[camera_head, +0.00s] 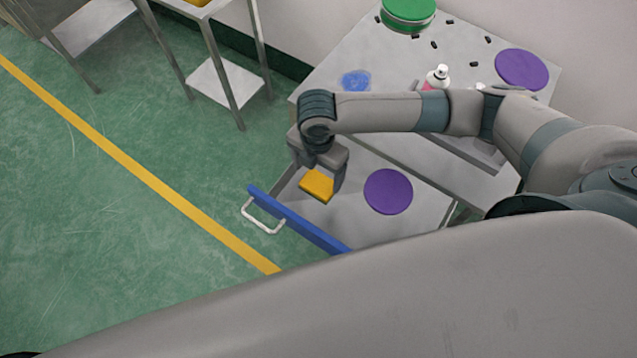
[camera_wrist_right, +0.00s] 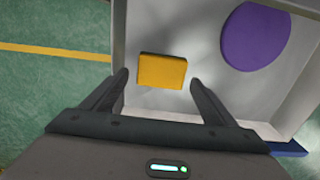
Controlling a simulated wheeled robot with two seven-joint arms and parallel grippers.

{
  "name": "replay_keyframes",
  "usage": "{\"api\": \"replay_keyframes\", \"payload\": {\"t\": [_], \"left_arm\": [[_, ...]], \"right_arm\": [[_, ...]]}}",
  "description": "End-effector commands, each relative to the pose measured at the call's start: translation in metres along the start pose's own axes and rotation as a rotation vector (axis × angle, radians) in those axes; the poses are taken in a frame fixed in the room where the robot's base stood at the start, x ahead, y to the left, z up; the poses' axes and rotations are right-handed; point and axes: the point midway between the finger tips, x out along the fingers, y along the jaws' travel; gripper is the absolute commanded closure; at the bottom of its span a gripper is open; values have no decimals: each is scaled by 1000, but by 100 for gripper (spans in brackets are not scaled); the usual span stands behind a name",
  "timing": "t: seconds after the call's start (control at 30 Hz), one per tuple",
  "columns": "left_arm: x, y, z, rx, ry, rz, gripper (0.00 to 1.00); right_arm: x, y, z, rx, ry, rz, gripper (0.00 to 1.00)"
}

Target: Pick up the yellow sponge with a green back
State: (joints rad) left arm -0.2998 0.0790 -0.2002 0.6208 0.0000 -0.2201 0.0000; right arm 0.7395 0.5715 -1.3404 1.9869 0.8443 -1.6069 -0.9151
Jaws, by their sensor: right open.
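The yellow sponge (camera_head: 317,184) lies in the open drawer (camera_head: 358,222), near its left end. Its green back is not clearly visible in either view. My right gripper (camera_head: 322,180) is directly above it, with the fingers pointing down. In the right wrist view, the sponge (camera_wrist_right: 162,71) appears just ahead of and between the two open fingers (camera_wrist_right: 160,82), with a gap on each side. Nothing is held. My left gripper is not in view.
A purple disc (camera_head: 388,191) lies in the drawer beside the sponge. The drawer has a blue front (camera_head: 297,220) with a white handle (camera_head: 262,217). On the worktop stand a green round container (camera_head: 408,14), a bottle (camera_head: 437,78), a blue item (camera_head: 356,81) and another purple disc (camera_head: 521,69).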

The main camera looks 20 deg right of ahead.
Motion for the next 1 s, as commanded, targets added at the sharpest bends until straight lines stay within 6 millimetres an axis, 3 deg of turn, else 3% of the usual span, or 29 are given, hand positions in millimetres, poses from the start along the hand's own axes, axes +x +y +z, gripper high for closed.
{"api": "replay_keyframes", "payload": {"t": [0.27,0.43,0.97,1.0], "left_arm": [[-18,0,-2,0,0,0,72],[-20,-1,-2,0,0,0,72],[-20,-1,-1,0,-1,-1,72],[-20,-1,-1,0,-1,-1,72]], "right_arm": [[27,-4,-1,1,1,-3,20],[46,-4,-1,1,0,-2,20],[49,-4,-1,-1,0,0,20],[49,-4,-1,-1,0,0,30]]}}
